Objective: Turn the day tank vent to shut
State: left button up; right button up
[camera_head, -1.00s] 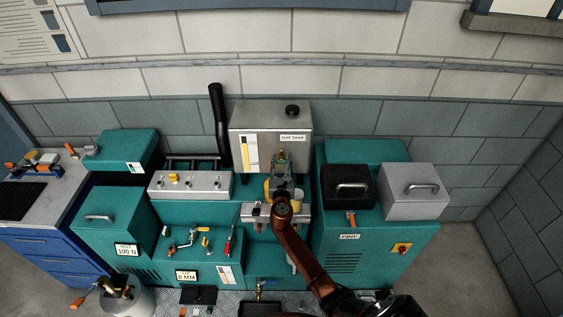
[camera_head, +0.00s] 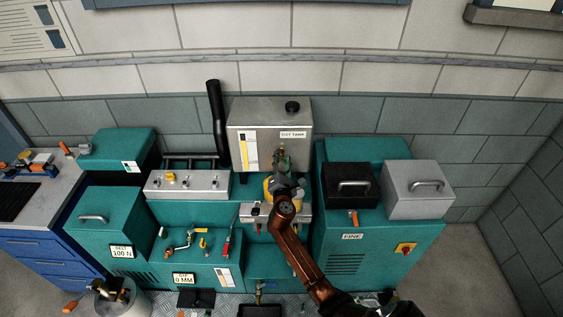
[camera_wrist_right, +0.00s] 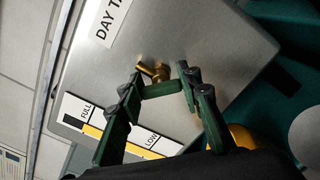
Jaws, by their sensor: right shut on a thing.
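The day tank (camera_head: 258,118) is a grey metal box with a black cap on top, a white label and a level gauge. Its vent is a small brass fitting (camera_wrist_right: 152,70) on the tank's front, with a green bar-like handle (camera_wrist_right: 160,90) in the right wrist view. My right gripper (camera_wrist_right: 159,88) has its fingers on either side of this handle and is shut on it, in front of the tank. My left gripper is not in view.
A yellow rounded part (camera_head: 268,188) sits just below my right gripper, above a grey valve panel (camera_head: 250,210). A black box (camera_head: 350,187) and a grey box (camera_head: 415,188) stand to the right on the green cabinet. A black pipe (camera_head: 217,120) rises left of the tank.

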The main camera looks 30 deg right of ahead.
jog(key=m, duration=0.1)
jog(key=m+b, duration=0.1)
jog(key=m, duration=0.1)
jog(key=m+b, duration=0.1)
jog(key=shift+f+m, duration=0.25)
jog(key=shift+m, duration=0.05)
jog(key=shift+m+b, duration=1.15)
jog(key=shift+m, duration=1.15)
jog(key=o, duration=1.2)
jog(key=shift+r, duration=0.1)
jog(key=shift+s, duration=0.2)
jog(key=v, duration=1.1)
jog(key=shift+s+a, duration=0.3)
jog(key=shift+a, duration=0.05)
